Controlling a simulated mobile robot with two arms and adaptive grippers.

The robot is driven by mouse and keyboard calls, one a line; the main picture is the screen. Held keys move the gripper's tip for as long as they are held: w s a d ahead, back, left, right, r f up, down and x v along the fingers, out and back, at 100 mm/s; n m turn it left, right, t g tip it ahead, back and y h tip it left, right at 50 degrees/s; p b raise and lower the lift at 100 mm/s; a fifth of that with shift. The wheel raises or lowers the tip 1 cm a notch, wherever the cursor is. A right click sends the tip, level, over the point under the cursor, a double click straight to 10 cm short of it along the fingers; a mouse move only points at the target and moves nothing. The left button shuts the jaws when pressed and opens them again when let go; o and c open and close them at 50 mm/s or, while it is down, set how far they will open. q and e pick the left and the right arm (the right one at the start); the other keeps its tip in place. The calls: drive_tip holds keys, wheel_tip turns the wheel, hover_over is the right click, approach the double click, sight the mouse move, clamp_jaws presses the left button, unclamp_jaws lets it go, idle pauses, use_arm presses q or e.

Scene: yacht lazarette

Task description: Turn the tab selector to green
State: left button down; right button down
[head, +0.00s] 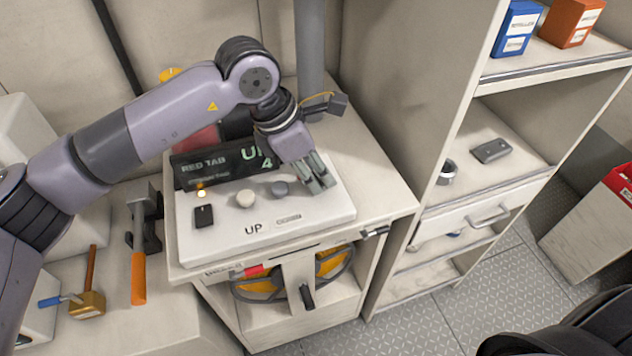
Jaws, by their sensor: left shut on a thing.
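A white control panel (290,227) sits on top of a cabinet. Its dark display (205,169) reads "RED TAB", with larger green characters to the right that the arm partly covers. A small amber lamp (201,192) glows above the switch. My left gripper (321,183) points down at the panel's right side. It is shut on what seems to be the tab selector, which the fingers hide. My right gripper is out of view.
An orange-handled hammer (138,270) and a wooden-handled mallet (88,300) are left of the cabinet. A shelf unit (440,195) stands to the right, holding a blue box (515,28) and an orange box (571,20). The cabinet top right of the panel is clear.

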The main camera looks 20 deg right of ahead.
use_arm(q)
drive_tip(key=m+b, duration=0.1)
drive_tip(key=m+g+b, duration=0.1)
drive_tip(key=shift+w+f+m+b, duration=0.1)
drive_tip(key=shift+f+m+b, duration=0.1)
drive_tip(key=shift+m+b, duration=0.15)
drive_tip(key=m, duration=0.2)
drive_tip(key=m+g+b, duration=0.1)
drive_tip(key=shift+w+d+r+m+g+y+b, duration=0.1)
drive_tip(key=shift+r+m+g+y+b, duration=0.05)
drive_tip(key=shift+m+g+y+b, duration=0.2)
drive_tip(key=shift+r+m+g+y, duration=0.1)
drive_tip(key=shift+m+g+y, duration=0.2)
drive_tip(key=shift+m, duration=0.9)
drive_tip(key=shift+m+g+y, duration=0.25)
drive_tip(key=shift+m+y, duration=0.2)
drive_tip(key=shift+m, duration=1.05)
drive_tip(key=c, duration=1.3)
unclamp_jaws()
